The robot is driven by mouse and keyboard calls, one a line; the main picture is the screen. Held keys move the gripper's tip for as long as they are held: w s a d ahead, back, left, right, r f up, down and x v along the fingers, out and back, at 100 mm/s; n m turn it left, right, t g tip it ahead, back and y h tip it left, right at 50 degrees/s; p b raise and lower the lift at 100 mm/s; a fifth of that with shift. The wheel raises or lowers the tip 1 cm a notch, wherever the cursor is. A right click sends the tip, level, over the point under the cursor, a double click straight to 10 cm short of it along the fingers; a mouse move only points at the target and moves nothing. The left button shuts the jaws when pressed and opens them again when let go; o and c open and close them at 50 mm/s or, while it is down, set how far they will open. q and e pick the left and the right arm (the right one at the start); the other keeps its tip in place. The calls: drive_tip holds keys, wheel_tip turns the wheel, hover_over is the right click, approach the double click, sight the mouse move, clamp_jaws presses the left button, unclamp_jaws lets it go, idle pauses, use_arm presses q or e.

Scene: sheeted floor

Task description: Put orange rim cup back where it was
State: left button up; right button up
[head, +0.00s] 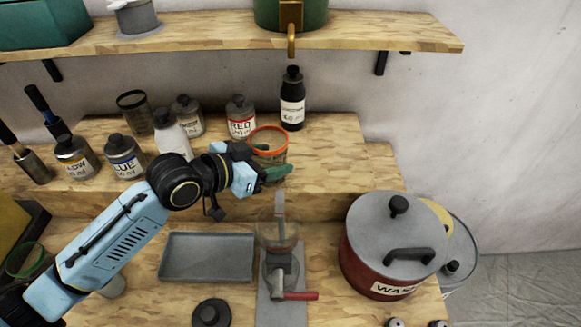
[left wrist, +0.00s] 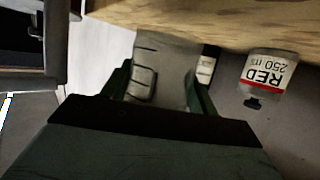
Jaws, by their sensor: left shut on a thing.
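The orange rim cup (head: 269,140) is a clear cup with an orange rim, upright at the front right of the raised wooden step. My left gripper (head: 272,170) is shut on it from the front. In the left wrist view, which is upside down, the clear cup (left wrist: 165,72) with dark marks sits between the two green fingers of my left gripper (left wrist: 160,92). The cup's base is close to the wood; I cannot tell whether it touches. My right gripper is not in view.
A red-label bottle (head: 241,117) and a dark bottle (head: 292,98) stand behind the cup. Other bottles and a dark-rimmed cup (head: 133,110) stand left. Below are a grey tray (head: 207,257), a clamped device (head: 280,265) and a red pot (head: 372,268). The step's right end is clear.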

use_arm(q)
drive_tip(key=w+d+r+m+g+h, duration=0.2)
drive_tip(key=w+d+r+m+g, duration=0.25)
drive_tip(key=r, duration=0.25)
drive_tip(key=shift+n+t, duration=0.25)
drive_tip(key=shift+n, duration=0.2)
wheel_tip(320, 180, down, 6)
drive_tip(key=shift+w+a+f+p, duration=0.1)
drive_tip(key=shift+p, duration=0.35)
wheel_tip(320, 180, down, 4)
drive_tip(key=shift+r, duration=0.2)
drive_tip(key=shift+f, duration=0.15)
drive_tip(key=o, duration=1)
drive_tip(key=shift+o, duration=0.2)
